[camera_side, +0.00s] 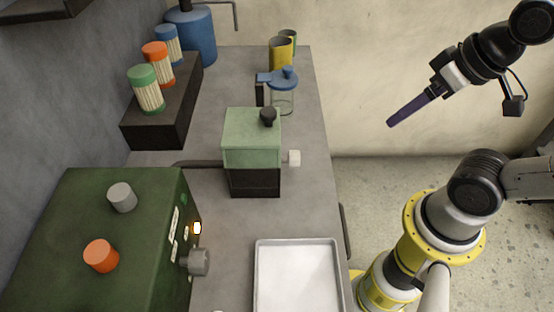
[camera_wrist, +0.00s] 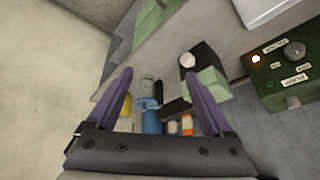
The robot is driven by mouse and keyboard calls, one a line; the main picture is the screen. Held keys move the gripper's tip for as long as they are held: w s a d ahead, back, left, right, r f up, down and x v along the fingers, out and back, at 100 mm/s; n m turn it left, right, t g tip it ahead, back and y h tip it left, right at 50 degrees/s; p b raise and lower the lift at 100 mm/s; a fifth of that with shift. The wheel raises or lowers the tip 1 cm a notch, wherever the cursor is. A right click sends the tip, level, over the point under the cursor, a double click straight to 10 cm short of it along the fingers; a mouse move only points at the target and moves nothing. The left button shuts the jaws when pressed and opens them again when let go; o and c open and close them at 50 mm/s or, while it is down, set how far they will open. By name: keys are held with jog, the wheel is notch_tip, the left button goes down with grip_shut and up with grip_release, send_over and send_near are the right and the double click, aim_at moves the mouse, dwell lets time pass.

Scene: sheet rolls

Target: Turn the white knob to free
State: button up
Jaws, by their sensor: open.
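The white knob (camera_side: 293,158) sticks out from the right side of a box (camera_side: 252,150) with a pale green top and a black lower part. The knob also shows in the wrist view (camera_wrist: 187,60), on the box's black part. No marking at the knob can be read, so its setting cannot be told. My gripper (camera_side: 390,122) is in the air at the upper right of the side view, well away from the knob. In the wrist view its two purple fingers (camera_wrist: 158,72) are spread apart with nothing held between them.
A dark green control box (camera_side: 80,230) with a lit lamp and several knobs stands at the left. A white tray (camera_side: 262,247) lies at the front. A blue-lidded jar (camera_side: 283,98) and yellow cup (camera_side: 280,53) stand behind the box. Striped rolls (camera_side: 147,92) sit on a black block.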

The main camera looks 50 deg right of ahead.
jog(key=w+a+r+m+g+y, duration=0.25)
jog(key=a+m+g, duration=0.2)
jog(key=m, duration=0.45)
jog(key=w+d+f+m+g+y, duration=0.1)
jog(key=w+f+m+g+y, duration=0.1)
jog(key=w+f+m+y, duration=0.4)
jog(key=w+f+m+g+y, duration=0.2)
jog(key=w+m+y, duration=0.1)
jog(key=w+m, duration=0.6)
jog(key=w+d+f+m+t+y, duration=0.25)
jog(key=d+f+m+y, duration=0.35)
jog(key=f, duration=0.4)
jog(key=m, duration=0.3)
send_near(294, 159)
jog(key=shift+t+h, duration=0.25)
jog(key=shift+t, duration=0.05)
jog(key=a, duration=0.3)
jog(key=a+f, duration=0.1)
jog(key=a, duration=0.1)
jog(key=a+f, duration=0.1)
jog(key=a, duration=0.2)
jog(key=shift+w+a, duration=0.3)
jog(key=shift+a, duration=0.05)
